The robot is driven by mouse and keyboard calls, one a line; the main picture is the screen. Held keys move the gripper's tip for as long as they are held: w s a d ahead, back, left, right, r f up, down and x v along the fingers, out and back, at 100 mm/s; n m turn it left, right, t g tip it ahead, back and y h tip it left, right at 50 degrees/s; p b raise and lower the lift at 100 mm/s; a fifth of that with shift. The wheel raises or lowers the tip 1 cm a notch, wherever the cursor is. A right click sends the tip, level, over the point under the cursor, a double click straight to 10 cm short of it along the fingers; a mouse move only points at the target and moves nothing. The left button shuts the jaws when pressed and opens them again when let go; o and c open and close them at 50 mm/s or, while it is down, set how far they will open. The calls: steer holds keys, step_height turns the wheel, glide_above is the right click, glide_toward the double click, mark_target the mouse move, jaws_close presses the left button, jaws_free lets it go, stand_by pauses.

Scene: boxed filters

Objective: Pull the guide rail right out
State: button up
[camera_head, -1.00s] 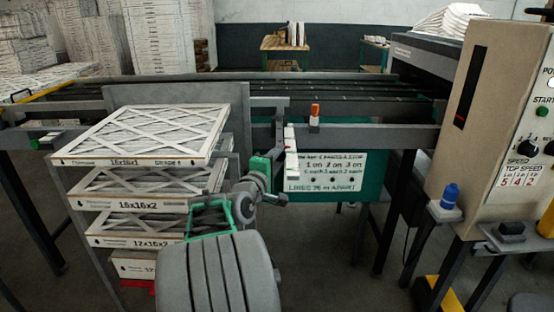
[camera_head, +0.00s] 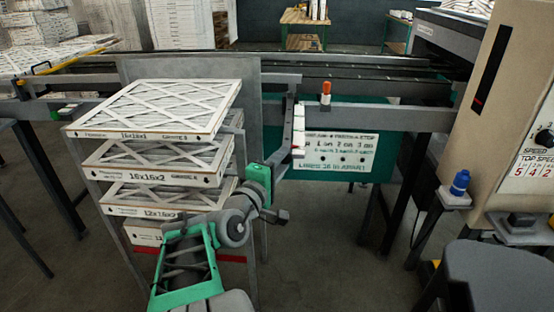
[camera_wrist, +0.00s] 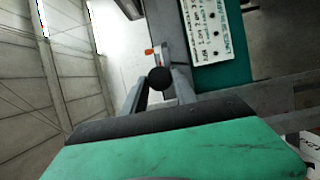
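Grey rails run along the conveyor; its front rail (camera_head: 395,117) passes behind my gripper. I cannot tell for certain which bar is the guide rail. A grey upright piece with white parts (camera_head: 298,135) shows just beyond my gripper (camera_head: 285,160). In the wrist view, my gripper's two grey fingers (camera_wrist: 161,92) stand apart, open. A dark round knob (camera_wrist: 159,78) appears between or just beyond them; contact cannot be told. An orange-topped post (camera_head: 326,90) stands on the front rail, and it also shows in the wrist view (camera_wrist: 149,52).
A rack of boxed filters (camera_head: 160,110) stands left of my arm. A white lettered sign (camera_head: 338,152) on a green panel hangs below the rail. A beige control cabinet (camera_head: 515,110) and a blue-topped button (camera_head: 460,183) are at the right. Floor is open below the sign.

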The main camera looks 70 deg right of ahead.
steer(key=o, duration=0.5)
steer(key=shift+s+a, duration=0.1)
steer(key=shift+a, duration=0.05)
steer(key=shift+c, duration=0.2)
steer(key=w+a, duration=0.1)
steer(key=a, duration=0.6)
steer(key=shift+a, duration=0.35)
steer(key=shift+w, duration=0.15)
